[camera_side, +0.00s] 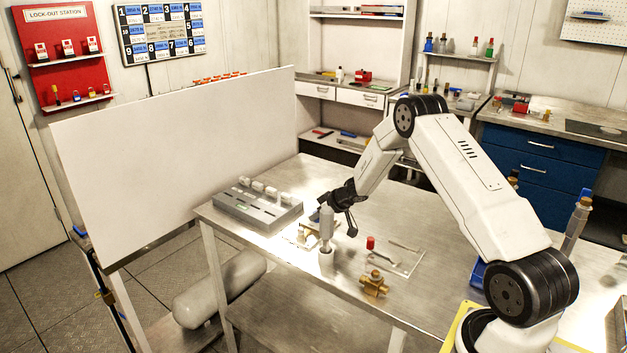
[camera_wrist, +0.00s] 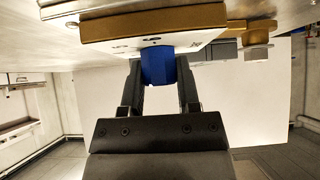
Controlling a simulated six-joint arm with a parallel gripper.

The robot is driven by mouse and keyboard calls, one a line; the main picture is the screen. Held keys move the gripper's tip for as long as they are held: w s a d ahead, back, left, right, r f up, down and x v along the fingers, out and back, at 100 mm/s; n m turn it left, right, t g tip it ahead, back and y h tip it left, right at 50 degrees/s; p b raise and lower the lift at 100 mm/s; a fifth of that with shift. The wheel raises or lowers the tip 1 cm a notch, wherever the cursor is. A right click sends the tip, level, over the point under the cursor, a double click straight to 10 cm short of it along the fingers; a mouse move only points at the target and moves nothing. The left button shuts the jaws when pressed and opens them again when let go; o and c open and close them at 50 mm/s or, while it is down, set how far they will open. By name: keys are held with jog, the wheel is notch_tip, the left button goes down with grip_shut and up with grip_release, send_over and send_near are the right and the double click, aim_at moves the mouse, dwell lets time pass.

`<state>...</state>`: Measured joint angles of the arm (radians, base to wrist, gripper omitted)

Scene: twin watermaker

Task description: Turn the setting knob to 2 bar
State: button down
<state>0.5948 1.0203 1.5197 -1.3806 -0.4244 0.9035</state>
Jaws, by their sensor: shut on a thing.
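The setting knob (camera_wrist: 158,66) is blue and stands out from a brass-edged white panel (camera_wrist: 140,42) in the wrist view. My gripper (camera_wrist: 159,82) has one finger on each side of the knob and is shut on it. The panel carries small dark marks, too small to read, so I cannot tell the knob's setting. In the side view my gripper (camera_side: 328,207) is low over the metal table, and the knob is mostly hidden there by the gripper and a grey-white cylinder (camera_side: 326,228).
A grey box with white parts on top (camera_side: 257,206) sits left of my gripper. A brass fitting (camera_side: 374,284) and a small red-capped item (camera_side: 370,243) lie to the right on the table (camera_side: 440,285). A large white board (camera_side: 180,150) stands behind the table's left edge.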

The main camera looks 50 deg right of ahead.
jog(key=shift+n+y, duration=0.4)
jog(key=shift+n, duration=0.1)
jog(key=shift+d+n+g+y, duration=0.1)
jog(key=shift+n+g+y, duration=0.2)
jog(key=shift+n+y, duration=1.1)
jog(key=shift+n+g+y, duration=0.5)
jog(key=shift+n+y, duration=0.15)
jog(key=shift+n, duration=0.6)
jog(key=shift+n+g+y, duration=0.5)
jog(key=shift+n+y, duration=0.15)
jog(key=shift+n, duration=0.6)
jog(key=shift+c, duration=1.6)
grip_release()
jog(key=shift+v, duration=3.95)
jog(key=shift+w, duration=0.2)
